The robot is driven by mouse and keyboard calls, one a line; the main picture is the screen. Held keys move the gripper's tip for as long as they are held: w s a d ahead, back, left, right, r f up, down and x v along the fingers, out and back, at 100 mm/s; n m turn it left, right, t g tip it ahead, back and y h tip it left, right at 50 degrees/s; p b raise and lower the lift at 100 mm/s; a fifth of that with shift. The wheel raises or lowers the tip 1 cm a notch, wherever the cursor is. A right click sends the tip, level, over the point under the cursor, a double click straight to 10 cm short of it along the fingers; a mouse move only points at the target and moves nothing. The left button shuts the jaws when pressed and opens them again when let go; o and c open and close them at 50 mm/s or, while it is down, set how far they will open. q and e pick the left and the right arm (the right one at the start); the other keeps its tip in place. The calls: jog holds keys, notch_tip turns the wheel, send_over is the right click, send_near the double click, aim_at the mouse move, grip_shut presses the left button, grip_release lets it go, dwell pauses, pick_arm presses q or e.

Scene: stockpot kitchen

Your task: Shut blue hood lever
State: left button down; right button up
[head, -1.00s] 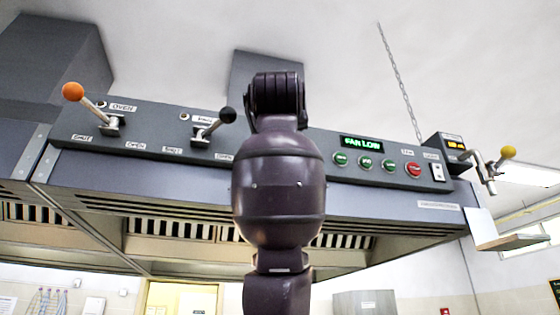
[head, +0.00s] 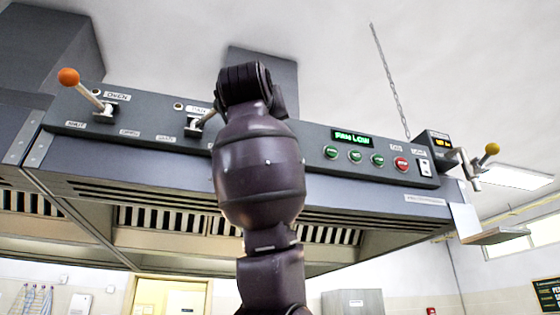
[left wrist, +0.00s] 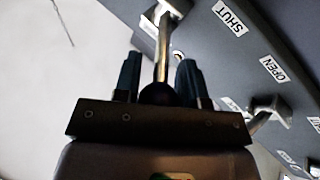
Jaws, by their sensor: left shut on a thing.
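The dark-knobbed lever, which looks like the blue one, sits on the hood panel (head: 320,118). Its bracket and rod (head: 203,121) show in the head view, leaning up and right, with the knob hidden behind my arm. In the left wrist view a dark, shadowed round knob (left wrist: 160,93) is between the fingers of my left gripper (left wrist: 158,80), with the metal rod running up from it. The gripper is shut on this knob. SHUT (left wrist: 230,18) and OPEN (left wrist: 275,68) labels show beside it. In the head view my arm hides the gripper. My right gripper is not in view.
An orange-knobbed lever (head: 69,77) stands to the left on the panel. Green buttons (head: 355,155), a red button (head: 402,163) and a lit FAN LOW display (head: 352,137) are to the right. A yellow-knobbed handle (head: 491,149) juts out at the right end. A chain (head: 389,75) hangs behind.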

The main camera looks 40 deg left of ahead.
pick_arm(q)
jog(key=c, duration=0.8)
grip_release()
jog(key=shift+s+a, duration=0.1)
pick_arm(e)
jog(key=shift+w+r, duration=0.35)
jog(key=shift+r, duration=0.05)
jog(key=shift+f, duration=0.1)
pick_arm(q)
jog(key=shift+s+d+f, duration=0.15)
jog(key=shift+s+d, duration=0.05)
jog(key=b+v, duration=0.3)
jog(key=v, duration=0.7)
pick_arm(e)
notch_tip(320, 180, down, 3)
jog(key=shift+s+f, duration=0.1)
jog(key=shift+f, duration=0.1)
